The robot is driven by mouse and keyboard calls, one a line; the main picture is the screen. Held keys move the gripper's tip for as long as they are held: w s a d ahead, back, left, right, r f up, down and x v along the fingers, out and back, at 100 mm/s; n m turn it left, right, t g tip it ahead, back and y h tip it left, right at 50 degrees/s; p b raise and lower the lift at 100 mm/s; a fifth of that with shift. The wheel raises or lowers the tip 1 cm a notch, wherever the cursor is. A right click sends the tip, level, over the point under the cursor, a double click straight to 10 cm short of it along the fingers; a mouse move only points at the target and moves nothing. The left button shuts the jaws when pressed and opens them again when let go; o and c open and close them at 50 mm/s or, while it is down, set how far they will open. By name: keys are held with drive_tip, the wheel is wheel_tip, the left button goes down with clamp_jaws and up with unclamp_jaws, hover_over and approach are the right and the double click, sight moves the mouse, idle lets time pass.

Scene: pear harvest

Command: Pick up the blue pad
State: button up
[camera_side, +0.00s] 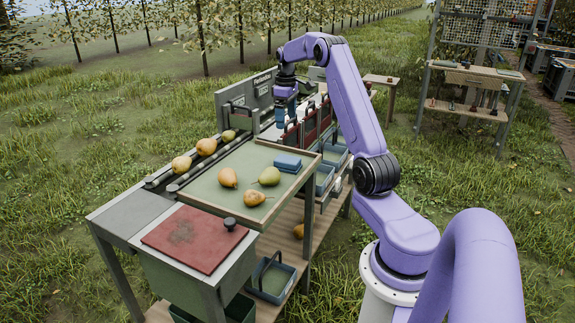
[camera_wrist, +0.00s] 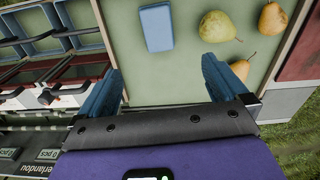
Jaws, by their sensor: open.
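The blue pad (camera_side: 288,162) lies flat near the far right corner of the green-topped tray (camera_side: 209,187), apart from the pears. In the wrist view the pad (camera_wrist: 156,28) is a light blue block at the top middle, ahead of the fingers. My gripper (camera_wrist: 162,88) is open, with its blue fingers spread and nothing between them. In the side view my gripper (camera_side: 286,112) hangs pointing down above the far part of the bench, beyond the pad and higher than the tray.
Several pears (camera_side: 228,178) lie on the tray; a green pear (camera_wrist: 217,26) is beside the pad. More pears (camera_side: 206,146) sit on the roller track. Red dividers (camera_side: 308,127) and blue bins (camera_side: 324,178) stand at the bench's right side. A red mat (camera_side: 193,238) lies at the near end.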

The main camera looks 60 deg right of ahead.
hover_over(288, 159)
drive_tip(key=f, duration=1.2)
drive_tip(key=shift+d, duration=0.2)
drive_tip(key=shift+w+a+f, duration=0.1)
drive_tip(key=shift+f, duration=1.3)
drive_tip(key=shift+a+f, duration=0.1)
drive_tip(key=shift+f, duration=1.25)
drive_tip(key=c, duration=1.1)
drive_tip(key=shift+c, duration=0.2)
